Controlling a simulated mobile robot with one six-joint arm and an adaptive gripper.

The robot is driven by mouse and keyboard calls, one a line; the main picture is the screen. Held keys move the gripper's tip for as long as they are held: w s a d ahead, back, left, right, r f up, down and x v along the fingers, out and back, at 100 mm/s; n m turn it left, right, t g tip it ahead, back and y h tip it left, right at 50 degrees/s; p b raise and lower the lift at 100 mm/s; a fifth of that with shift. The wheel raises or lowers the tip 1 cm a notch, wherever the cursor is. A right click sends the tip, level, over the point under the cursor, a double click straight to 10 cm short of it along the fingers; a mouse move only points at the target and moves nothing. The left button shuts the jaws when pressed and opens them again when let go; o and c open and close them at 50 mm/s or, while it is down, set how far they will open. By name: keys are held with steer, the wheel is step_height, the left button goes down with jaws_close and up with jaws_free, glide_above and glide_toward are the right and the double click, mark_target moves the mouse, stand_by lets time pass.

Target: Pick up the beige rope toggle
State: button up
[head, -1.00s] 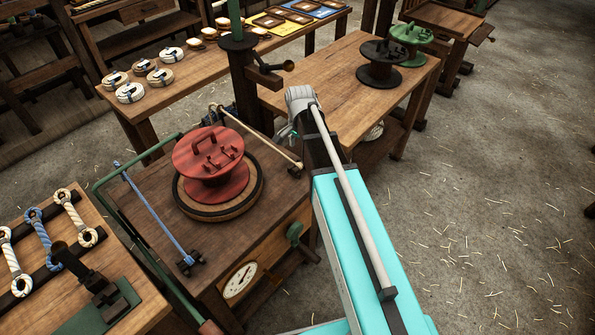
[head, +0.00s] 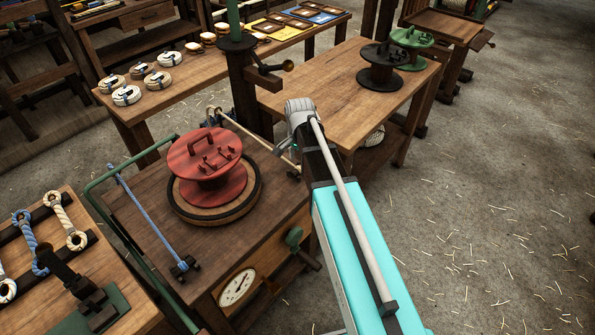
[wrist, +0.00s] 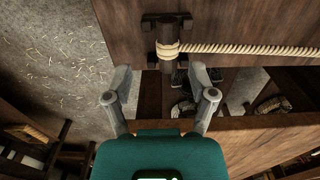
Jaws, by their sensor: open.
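The beige rope toggle shows in the wrist view as a brown wooden bar (wrist: 166,45) lashed with cream rope. It lies across dark brackets, and its twisted rope (wrist: 250,49) runs off to the right. In the head view the beige rope (head: 255,137) runs behind the red reel, its near end partly hidden by my arm. My gripper (wrist: 160,95) is open and empty, its fingers pointing toward the bar in the wrist view, with the bar beyond and between them, apart from both.
A red reel (head: 207,163) stands on the same bench, with a blue rope (head: 150,217) to its left. A dark post (head: 250,85) rises behind. A table with a black reel (head: 381,67) stands at the upper right. Floor at the right is clear except for straw.

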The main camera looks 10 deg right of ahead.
mark_target(298, 168)
steer(key=shift+f, duration=0.1)
steer(key=f+b, duration=0.3)
steer(key=shift+w+a+f, duration=0.15)
steer(key=shift+w, duration=0.2)
steer(key=shift+f+b, duration=0.9)
steer(key=shift+b, duration=0.25)
jaws_close()
